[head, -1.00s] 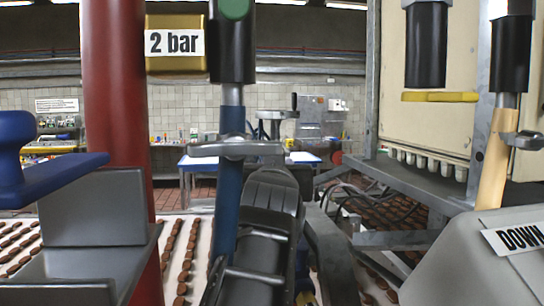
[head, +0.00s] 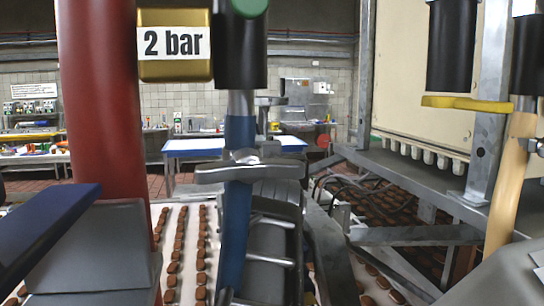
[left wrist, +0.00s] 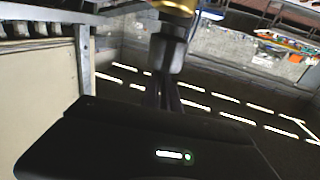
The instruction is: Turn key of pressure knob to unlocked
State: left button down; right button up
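A gold box labelled "2 bar" (head: 174,46) sits between a red column and a black cylinder (head: 240,48) with a green part (head: 249,7) above it. I cannot make out which part is the key or whether it is locked. A metal cross handle (head: 250,170) sits on the blue pipe (head: 238,225) below. In the left wrist view, a gold round part (left wrist: 178,5) and a dark cylinder (left wrist: 170,45) are beyond my left gripper (left wrist: 167,95). Its fingers are dark and their gap is unclear. No gripper is clearly recognizable in the head view.
The red column (head: 102,120) and a blue lever (head: 45,220) stand at left. Right are a yellow handle (head: 466,103), a cream pipe (head: 510,185) and a metal frame (head: 488,140). Rows of brown biscuits (head: 180,245) lie below. A table (head: 195,150) is behind.

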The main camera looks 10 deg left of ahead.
pick_arm(q)
jog(key=shift+d+r+n+y, duration=0.1)
jog(key=shift+n+y, duration=0.2)
jog(key=shift+y, duration=0.1)
dwell(0.3)
jog(key=n+g+y+p, duration=0.1)
jog(key=y, duration=0.1)
jog(key=n+y+p, duration=0.1)
jog(key=n+g+y+p, duration=0.1)
jog(key=y, duration=0.1)
jog(key=shift+w+d+r+n+g+y, duration=0.1)
jog(key=shift+w+d+n+g+y, duration=0.2)
jog(key=shift+d, duration=0.1)
jog(key=n+g+y+p, duration=0.2)
jog(key=y, duration=0.1)
jog(key=shift+w+d+n+p, duration=0.1)
jog(key=shift+d+n+p, duration=0.05)
jog(key=shift+n+p, duration=0.2)
jog(key=shift+n+g+y+p, duration=0.35)
jog(key=shift+n+g+y, duration=0.15)
jog(key=shift+g, duration=0.2)
jog(key=shift+f, duration=0.2)
jog(key=c, duration=1.6)
grip_release()
jog(key=shift+d, duration=0.15)
